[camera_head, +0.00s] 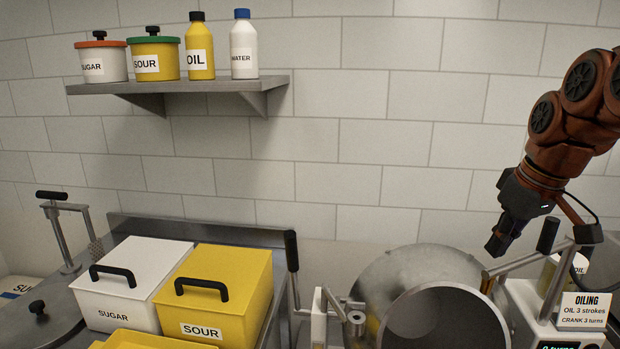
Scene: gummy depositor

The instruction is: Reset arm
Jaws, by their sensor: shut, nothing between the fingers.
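My gripper (494,247) is at the right side of the picture, at the end of my orange arm. Its dark fingers point down and are shut with nothing between them. It hangs in front of the tiled wall, above and to the right of the large metal drum (372,283). The drum lies with its round mouth facing the camera. A black-knobbed crank handle (548,235) stands just right of the gripper; I cannot tell whether they touch.
A white SUGAR bin (125,292) and a yellow SOUR bin (232,310) stand on the counter at left. A wall shelf (180,88) holds two pots and two bottles. A machine with an OILING sign (585,311) is at lower right. The wall area in the middle is clear.

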